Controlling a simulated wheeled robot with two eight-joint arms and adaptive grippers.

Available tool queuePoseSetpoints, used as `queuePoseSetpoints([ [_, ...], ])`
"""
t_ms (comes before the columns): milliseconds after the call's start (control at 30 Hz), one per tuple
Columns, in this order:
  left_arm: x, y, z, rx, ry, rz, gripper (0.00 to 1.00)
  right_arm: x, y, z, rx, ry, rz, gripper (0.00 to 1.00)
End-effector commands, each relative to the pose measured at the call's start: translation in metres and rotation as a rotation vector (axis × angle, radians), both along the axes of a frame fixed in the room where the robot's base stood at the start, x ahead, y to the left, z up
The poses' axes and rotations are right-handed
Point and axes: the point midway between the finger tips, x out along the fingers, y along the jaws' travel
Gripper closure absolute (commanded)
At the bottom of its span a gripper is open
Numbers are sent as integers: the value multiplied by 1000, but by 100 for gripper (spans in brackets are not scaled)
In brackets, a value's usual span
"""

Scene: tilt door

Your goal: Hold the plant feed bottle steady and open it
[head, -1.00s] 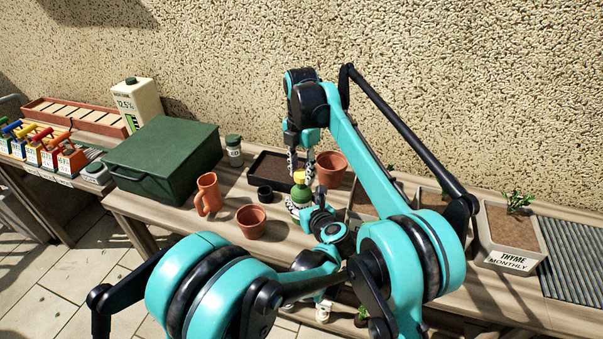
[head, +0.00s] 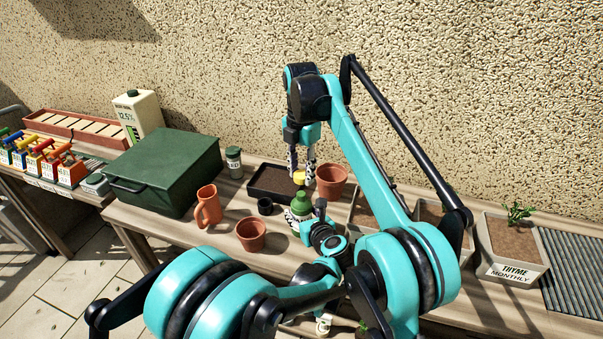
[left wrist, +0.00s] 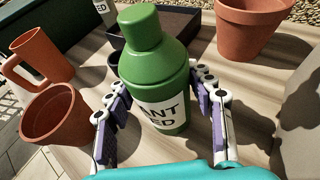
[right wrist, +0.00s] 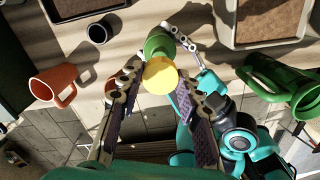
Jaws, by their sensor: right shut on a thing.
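The plant feed bottle (head: 301,204) is green with a white label and stands upright on the bench. In the left wrist view the bottle (left wrist: 155,70) shows a bare green top. My left gripper (left wrist: 160,88) has a finger on each side of its body, with the tips against it. The yellow cap (head: 299,177) is above the bottle and apart from it. My right gripper (right wrist: 160,78) points down and is shut on this cap, which also shows in the right wrist view (right wrist: 159,74). The bottle's far side is hidden.
A terracotta pot (head: 251,234) and an orange mug (head: 208,208) stand left of the bottle. Another pot (head: 332,182), a dark soil tray (head: 272,182) and a small black pot (head: 265,206) are close by. A green box (head: 165,170) is farther left.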

Motion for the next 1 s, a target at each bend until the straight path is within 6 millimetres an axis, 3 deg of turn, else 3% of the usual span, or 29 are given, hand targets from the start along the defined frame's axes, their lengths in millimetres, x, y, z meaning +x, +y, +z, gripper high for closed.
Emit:
queuePoseSetpoints([
  [467,-6,-3,3,1,0,-1,25,0,0,0,0,0,0,100],
  [1000,-94,-36,41,0,0,-2,25,0,0,0,0,0,0,100],
])
